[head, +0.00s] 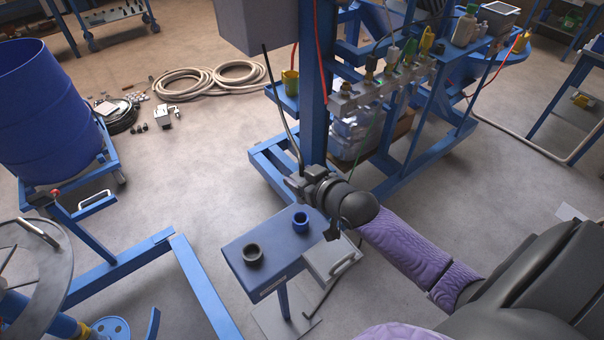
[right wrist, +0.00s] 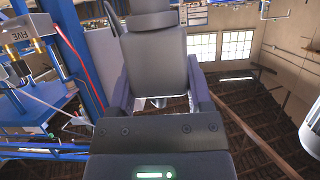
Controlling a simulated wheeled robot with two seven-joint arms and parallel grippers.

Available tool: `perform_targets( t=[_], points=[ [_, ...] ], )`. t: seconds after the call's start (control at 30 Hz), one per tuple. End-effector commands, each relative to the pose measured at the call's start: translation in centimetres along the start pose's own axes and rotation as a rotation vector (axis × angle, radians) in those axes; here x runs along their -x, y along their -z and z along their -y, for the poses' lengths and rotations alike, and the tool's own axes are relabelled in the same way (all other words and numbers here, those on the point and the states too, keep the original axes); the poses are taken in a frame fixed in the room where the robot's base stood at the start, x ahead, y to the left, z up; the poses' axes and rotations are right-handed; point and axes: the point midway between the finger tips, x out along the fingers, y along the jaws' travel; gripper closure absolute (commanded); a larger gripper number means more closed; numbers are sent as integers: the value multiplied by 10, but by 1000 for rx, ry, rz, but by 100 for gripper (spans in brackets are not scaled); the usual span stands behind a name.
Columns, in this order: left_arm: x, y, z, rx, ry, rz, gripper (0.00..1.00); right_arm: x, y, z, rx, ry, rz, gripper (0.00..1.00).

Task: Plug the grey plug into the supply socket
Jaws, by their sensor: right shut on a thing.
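My right gripper (head: 304,186) is beside the blue column, above the small blue stand (head: 268,240). It is shut on the grey plug, whose dark grey body fills the space between both fingers in the right wrist view (right wrist: 155,65). In the head view the plug is small and hard to tell from the gripper. A dark cable rises from there toward the grey box (head: 256,22). On the stand are a blue ring-shaped fitting (head: 300,222) and a dark one (head: 252,254), both apart from the gripper. I cannot tell which part is the supply socket. My left gripper is out of view.
The blue column (head: 313,90) and a valve manifold (head: 385,85) stand close behind the gripper. A red hose (head: 319,50) hangs along the column. A blue drum (head: 45,105) is at the left, with a coiled hose (head: 205,80) on the floor beyond.

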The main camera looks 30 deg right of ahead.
Motion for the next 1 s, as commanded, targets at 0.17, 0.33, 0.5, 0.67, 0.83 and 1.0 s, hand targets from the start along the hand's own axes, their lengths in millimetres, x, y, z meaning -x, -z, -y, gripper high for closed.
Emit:
perform_targets(
  t=[0.17,0.33,0.5,0.67,0.83,1.0],
  points=[
    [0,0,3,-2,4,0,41,0,0,0,1,2,0,100],
    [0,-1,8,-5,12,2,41,0,0,0,0,2,-1,100],
    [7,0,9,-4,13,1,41,1,2,0,0,1,0,100],
    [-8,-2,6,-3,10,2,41,-6,-16,0,0,2,1,100],
    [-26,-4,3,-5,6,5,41,-15,-38,0,0,2,1,100],
    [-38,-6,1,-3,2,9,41,-22,-54,0,0,1,0,100]
  ],
)
